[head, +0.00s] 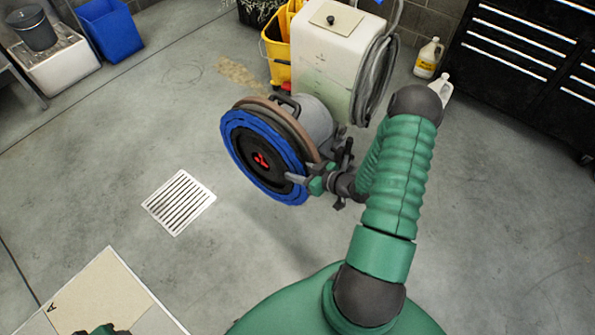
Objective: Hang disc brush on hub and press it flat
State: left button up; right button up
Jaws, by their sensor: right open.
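The disc brush (238,152) has a blue outer ring and a black middle. It stands nearly upright against the tipped floor machine (311,117), facing left and toward me. The red hub (262,160) shows at the brush's centre. A brown rim (300,140) shows behind the brush; I cannot tell whether the brush sits fully flat against it. My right gripper (306,180) is open at the brush's right side, with a finger in front of its face; contact is unclear. A green and dark part, probably my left gripper (103,329), is cut off at the bottom edge.
A white tank (325,75) with a grey hose and a yellow bucket (277,50) stand behind the machine. A floor drain (178,202) lies left of the brush. A board marked A (100,287) lies lower left. A black tool cabinet (520,70) stands right. Floor between is clear.

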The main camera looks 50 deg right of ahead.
jog(key=shift+d+f, duration=0.1)
jog(key=shift+d, duration=0.15)
jog(key=shift+s, duration=0.1)
